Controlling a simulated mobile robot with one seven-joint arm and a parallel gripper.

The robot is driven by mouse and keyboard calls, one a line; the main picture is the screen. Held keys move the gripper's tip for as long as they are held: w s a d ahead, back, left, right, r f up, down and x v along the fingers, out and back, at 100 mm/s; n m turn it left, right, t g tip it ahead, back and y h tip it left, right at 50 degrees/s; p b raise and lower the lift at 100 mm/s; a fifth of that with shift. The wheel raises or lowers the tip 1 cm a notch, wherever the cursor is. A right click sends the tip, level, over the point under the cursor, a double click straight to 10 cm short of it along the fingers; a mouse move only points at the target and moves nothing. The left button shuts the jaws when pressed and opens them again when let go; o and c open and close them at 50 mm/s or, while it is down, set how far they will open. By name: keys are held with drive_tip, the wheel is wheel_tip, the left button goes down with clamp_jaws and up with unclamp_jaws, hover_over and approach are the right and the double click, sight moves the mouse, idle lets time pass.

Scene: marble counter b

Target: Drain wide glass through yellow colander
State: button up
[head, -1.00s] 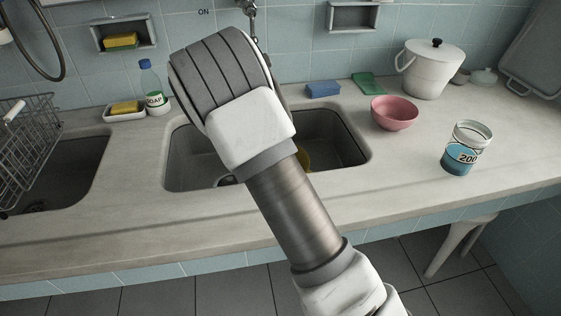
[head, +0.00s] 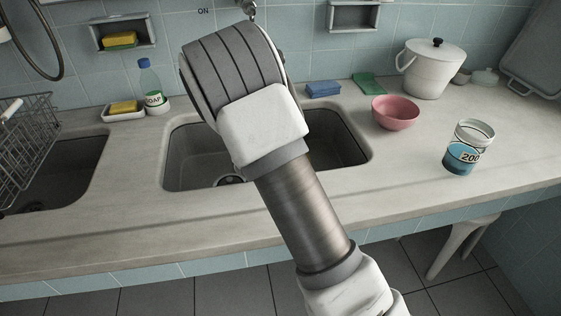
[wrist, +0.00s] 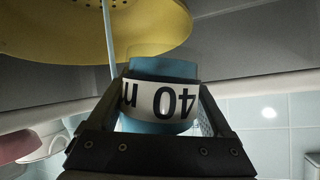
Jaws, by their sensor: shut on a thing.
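My gripper (wrist: 163,88) is shut on a blue-looking glass (wrist: 162,68) with a white label band. The label's digits, partly cut off, appear upside down in the wrist view. The yellow colander (wrist: 150,25) lies just beyond the glass, in the sink area. A thin pale blue streak runs beside the glass across the colander; it looks like liquid, but its source is hidden. In the head view my arm hides the gripper, held glass and colander. Another glass (head: 467,148), labelled 200 and holding blue liquid, stands on the right counter.
The right sink basin (head: 340,150) lies under my arm. A soap bottle (head: 152,88) and wire rack (head: 22,145) are left. The front counter is clear.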

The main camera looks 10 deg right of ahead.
drive_tip(key=shift+a+f+m+y+b, duration=0.1)
drive_tip(key=shift+f+m+y+b, duration=0.25)
drive_tip(key=shift+b, duration=0.75)
idle(0.6)
drive_tip(key=shift+a+r+m+y+b, duration=0.1)
drive_tip(key=shift+r+m+y+b, duration=0.45)
drive_tip(key=shift+b, duration=0.65)
idle(1.3)
drive_tip(key=shift+f+m+y+b, duration=0.3)
drive_tip(key=shift+f+y+b, duration=0.3)
drive_tip(key=shift+b, duration=1.35)
idle(0.7)
drive_tip(key=shift+r+m+y+b, duration=0.2)
drive_tip(key=shift+m+y+b, duration=0.1)
drive_tip(key=shift+b, duration=0.1)
idle(0.8)
